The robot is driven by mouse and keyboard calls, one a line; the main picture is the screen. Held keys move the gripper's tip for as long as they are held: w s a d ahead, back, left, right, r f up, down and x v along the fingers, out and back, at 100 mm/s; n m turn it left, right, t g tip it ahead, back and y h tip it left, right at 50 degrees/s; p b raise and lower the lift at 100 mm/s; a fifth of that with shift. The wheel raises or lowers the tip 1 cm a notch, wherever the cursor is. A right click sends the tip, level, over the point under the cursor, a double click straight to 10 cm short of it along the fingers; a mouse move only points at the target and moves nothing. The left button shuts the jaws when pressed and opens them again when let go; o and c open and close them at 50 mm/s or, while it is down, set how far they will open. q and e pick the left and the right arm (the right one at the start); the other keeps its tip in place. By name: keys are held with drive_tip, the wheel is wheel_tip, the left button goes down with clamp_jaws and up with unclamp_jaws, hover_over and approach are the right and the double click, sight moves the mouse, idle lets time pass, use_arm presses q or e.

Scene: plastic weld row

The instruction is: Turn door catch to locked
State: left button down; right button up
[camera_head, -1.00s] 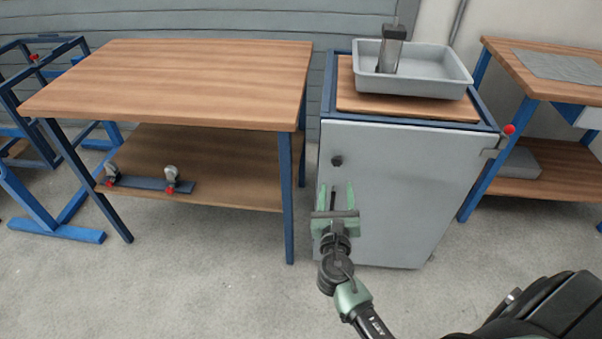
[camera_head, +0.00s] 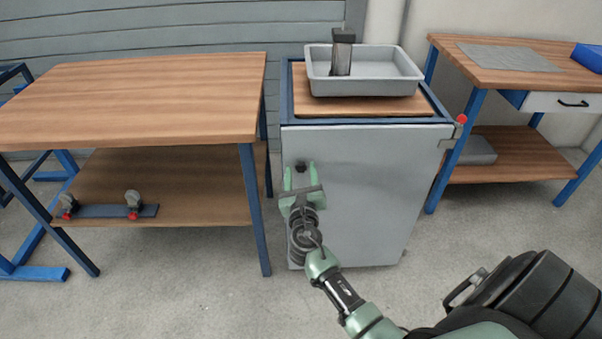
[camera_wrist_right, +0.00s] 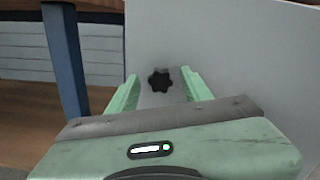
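The grey cabinet door (camera_head: 365,190) stands closed below the wooden cabinet top. A black star-shaped knob (camera_wrist_right: 160,81) sits near the door's upper left; it also shows in the head view (camera_head: 301,166). I cannot tell from its round shape which way the catch is set. My right gripper (camera_head: 299,174) is open, its green fingers pointing at the door. In the right wrist view the knob appears between the two fingertips (camera_wrist_right: 159,77), with a gap on each side. I cannot tell how far the fingertips are from the door. My left gripper is not in view.
A grey tray (camera_head: 363,87) with a dark upright object (camera_head: 342,53) stands on the cabinet. A red ball (camera_head: 461,118) sits on a bracket at the cabinet's right edge. A wooden workbench (camera_head: 140,95) stands close on the left, another bench (camera_head: 510,66) on the right.

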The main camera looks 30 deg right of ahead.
clamp_jaws()
